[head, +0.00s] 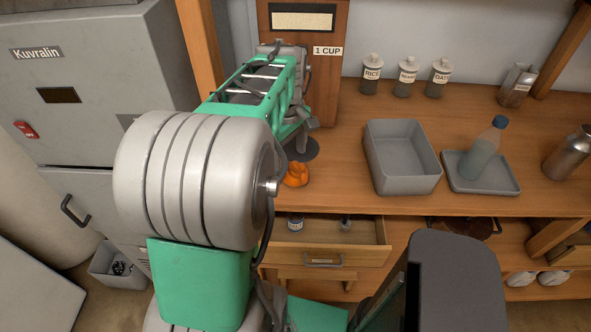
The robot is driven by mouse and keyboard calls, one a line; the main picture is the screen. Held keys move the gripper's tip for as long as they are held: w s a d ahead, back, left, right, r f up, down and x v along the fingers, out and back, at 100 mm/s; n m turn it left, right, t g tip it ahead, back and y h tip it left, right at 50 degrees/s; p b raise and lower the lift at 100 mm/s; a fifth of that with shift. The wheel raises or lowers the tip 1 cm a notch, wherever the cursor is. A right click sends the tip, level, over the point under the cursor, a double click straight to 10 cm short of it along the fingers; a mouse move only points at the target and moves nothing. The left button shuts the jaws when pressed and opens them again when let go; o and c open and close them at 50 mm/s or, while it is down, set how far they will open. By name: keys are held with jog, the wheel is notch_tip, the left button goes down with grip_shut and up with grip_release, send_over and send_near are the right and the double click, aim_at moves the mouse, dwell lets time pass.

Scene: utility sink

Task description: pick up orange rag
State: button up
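The orange rag (296,174) is a small crumpled heap on the wooden counter, near its front edge and just right of my arm. My gripper (302,138) is at the far end of my arm, above and behind the rag in the picture. It is mostly hidden by my green and grey arm links. Its fingers are too small and covered to tell open from shut. The rag appears to rest on the counter, and I see no clear contact with the gripper.
A grey bin (402,160) stands right of the rag, then a tray (505,185) with a bottle (483,150), and a metal flask (570,153). Labelled jars (405,78) line the back. A wooden dispenser (328,70) stands behind my arm. An open drawer (335,250) juts out below.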

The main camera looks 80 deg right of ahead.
aim_at(295, 173)
jog(key=shift+s+d+r+n, duration=0.35)
jog(key=shift+s+d+n, duration=0.2)
jog(key=shift+s, duration=0.2)
jog(key=shift+s+d+f, duration=0.15)
jog(key=f+p, duration=0.2)
jog(key=f, duration=0.5)
jog(key=shift+w+f, duration=0.15)
jog(key=shift+w, duration=0.05)
jog(key=shift+c, duration=0.5)
jog(key=c, duration=1.3)
